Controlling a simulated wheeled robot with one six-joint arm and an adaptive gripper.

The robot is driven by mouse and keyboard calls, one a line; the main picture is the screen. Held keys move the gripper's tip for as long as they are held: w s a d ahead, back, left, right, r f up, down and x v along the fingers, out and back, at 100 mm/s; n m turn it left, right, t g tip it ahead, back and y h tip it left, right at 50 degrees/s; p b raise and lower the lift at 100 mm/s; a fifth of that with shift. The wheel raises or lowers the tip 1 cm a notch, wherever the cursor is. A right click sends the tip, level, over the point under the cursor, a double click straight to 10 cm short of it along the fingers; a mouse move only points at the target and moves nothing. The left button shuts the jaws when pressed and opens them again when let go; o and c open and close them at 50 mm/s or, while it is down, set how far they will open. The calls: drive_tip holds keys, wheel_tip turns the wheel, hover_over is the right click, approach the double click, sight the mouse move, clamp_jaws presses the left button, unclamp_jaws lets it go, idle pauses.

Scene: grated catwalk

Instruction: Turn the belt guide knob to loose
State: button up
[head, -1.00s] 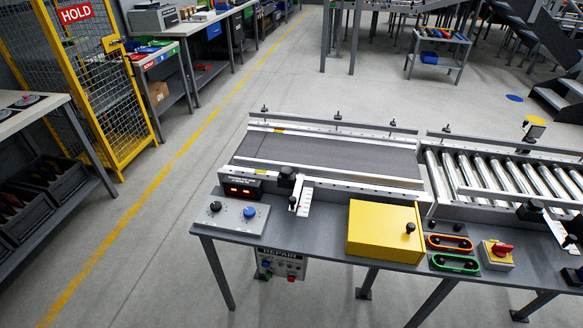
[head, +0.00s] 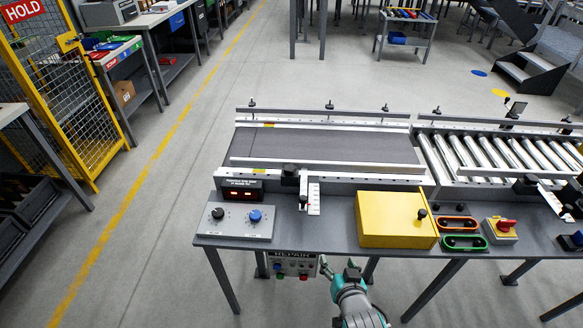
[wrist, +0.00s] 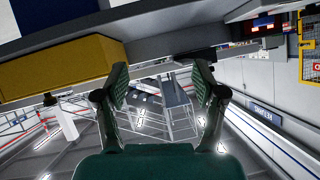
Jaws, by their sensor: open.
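A black knob (head: 289,172) stands beside a white scale (head: 314,198) at the front edge of the belt conveyor (head: 325,150); I take it for the belt guide knob. Its setting is too small to read. My gripper (head: 338,264) is in front of the table, below its front edge and to the lower right of the knob, well apart from it. In the wrist view my gripper (wrist: 160,88) shows two spread fingers with nothing between them. The knob cannot be made out in the wrist view.
A yellow box (head: 390,222) stands right of the scale; it also shows in the wrist view (wrist: 60,68). A panel with black and blue knobs (head: 236,223) and a red display (head: 242,193) stand left. Rollers (head: 490,160) lie right. A repair panel (head: 292,265) hangs below the edge.

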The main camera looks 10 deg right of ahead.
drive_tip(key=w+d+r+m+h, duration=0.1)
drive_tip(key=w+r, duration=0.2)
drive_tip(key=w, duration=0.3)
drive_tip(key=w+d+r+m, duration=0.1)
drive_tip(key=w+d+r, duration=0.15)
drive_tip(key=w, duration=0.25)
drive_tip(key=n+g+y, duration=0.2)
drive_tip(key=n+g, duration=0.1)
drive_tip(key=g, duration=0.2)
approach(290, 168)
drive_tip(key=d, duration=0.1)
drive_tip(key=s+d+f, duration=0.1)
drive_tip(key=d+f, duration=0.1)
drive_tip(key=d, duration=0.1)
drive_tip(key=shift+s, duration=0.4)
drive_tip(key=w+a+r+n+g, duration=0.3)
drive_tip(key=r, duration=0.2)
drive_tip(key=shift+y, duration=0.4)
drive_tip(key=x, duration=1)
drive_tip(key=shift+w+a+f, duration=0.15)
drive_tip(key=shift+w+a, duration=0.05)
drive_tip(key=shift+w, duration=0.15)
drive_tip(key=c, duration=1.1)
drive_tip(key=shift+c, duration=0.2)
